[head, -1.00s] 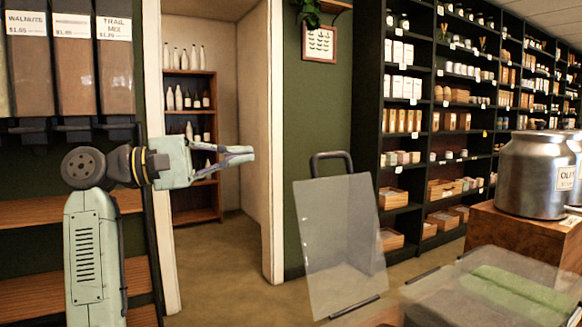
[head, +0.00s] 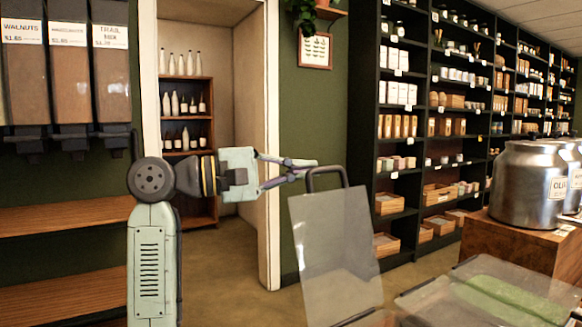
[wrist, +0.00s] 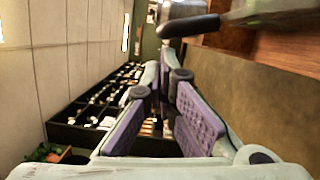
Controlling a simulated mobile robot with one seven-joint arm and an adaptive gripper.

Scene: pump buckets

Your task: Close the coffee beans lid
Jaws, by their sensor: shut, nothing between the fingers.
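A clear lid (head: 335,245) with a dark loop handle (head: 326,170) stands tilted up at the front centre of the head view. No coffee label is readable on it. In the wrist view, the dark handle (wrist: 188,26) shows at the top, beyond the fingertips. My gripper (head: 314,167) is shut and empty, just left of the handle in the head view; I cannot tell whether it touches. In the wrist view, the purple-padded fingers of my gripper (wrist: 165,72) converge towards their tips. The bin below the lid is mostly out of frame.
A flat clear lid over a bin with green contents (head: 515,298) is at the lower right. Metal canisters (head: 528,185) stand on a wooden counter (head: 500,240) behind it. Dispensers (head: 70,75) and wooden shelves (head: 65,218) are at left. Open floor lies behind the lid.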

